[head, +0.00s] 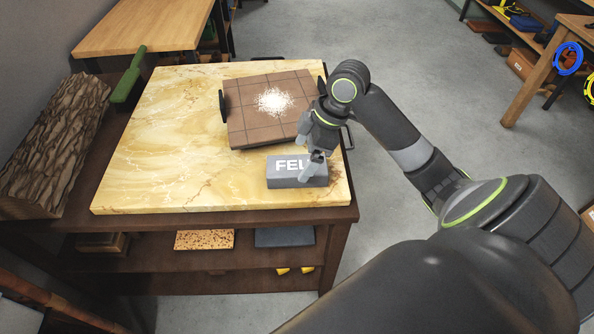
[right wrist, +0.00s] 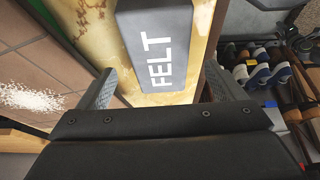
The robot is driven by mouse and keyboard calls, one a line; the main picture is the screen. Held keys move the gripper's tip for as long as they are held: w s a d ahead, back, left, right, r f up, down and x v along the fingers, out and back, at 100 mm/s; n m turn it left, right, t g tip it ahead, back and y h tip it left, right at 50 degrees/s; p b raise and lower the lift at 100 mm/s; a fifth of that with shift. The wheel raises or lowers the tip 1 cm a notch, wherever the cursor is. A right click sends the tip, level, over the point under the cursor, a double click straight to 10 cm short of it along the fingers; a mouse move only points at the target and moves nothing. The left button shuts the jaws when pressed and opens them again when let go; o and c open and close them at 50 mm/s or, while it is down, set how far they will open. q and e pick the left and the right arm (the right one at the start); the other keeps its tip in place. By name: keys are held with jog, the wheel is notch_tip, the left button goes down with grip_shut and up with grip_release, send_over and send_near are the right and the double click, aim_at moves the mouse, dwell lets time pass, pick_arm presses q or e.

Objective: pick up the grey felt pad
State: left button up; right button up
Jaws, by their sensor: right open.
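The grey felt pad (head: 285,181) is a dark grey block with white "FELT" lettering. It lies on the yellow marble-look tabletop (head: 170,150), near the front right edge. My right gripper (head: 312,170) is over the pad and hides part of its lettering in the head view. In the right wrist view the pad (right wrist: 140,55) lies ahead of the open fingers of my right gripper (right wrist: 155,88), with its near end between their tips. The fingers stand apart and I see no grip on the pad. My left gripper is not in view.
A brown tiled board (head: 250,120) with white grains (head: 274,101) and dark handles lies just behind the pad. A green-handled tool (head: 130,78) and a bark-covered log (head: 55,135) are at the left. The tabletop left of the pad is clear. A lower shelf holds flat blocks.

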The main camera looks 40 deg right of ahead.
aim_at(297, 165)
jog(key=b+x, duration=0.1)
jog(key=x, duration=0.3)
jog(key=shift+a+f, duration=0.1)
jog(key=shift+f, duration=0.3)
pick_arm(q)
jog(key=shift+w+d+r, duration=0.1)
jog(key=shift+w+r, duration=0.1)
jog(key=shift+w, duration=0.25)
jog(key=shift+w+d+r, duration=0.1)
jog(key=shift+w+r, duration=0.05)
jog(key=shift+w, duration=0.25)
pick_arm(e)
jog(key=c, duration=1.1)
jog(key=shift+r, duration=0.3)
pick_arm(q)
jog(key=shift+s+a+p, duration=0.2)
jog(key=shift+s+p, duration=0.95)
pick_arm(e)
notch_tip(297, 165, up, 9)
jog(key=shift+r, duration=0.25)
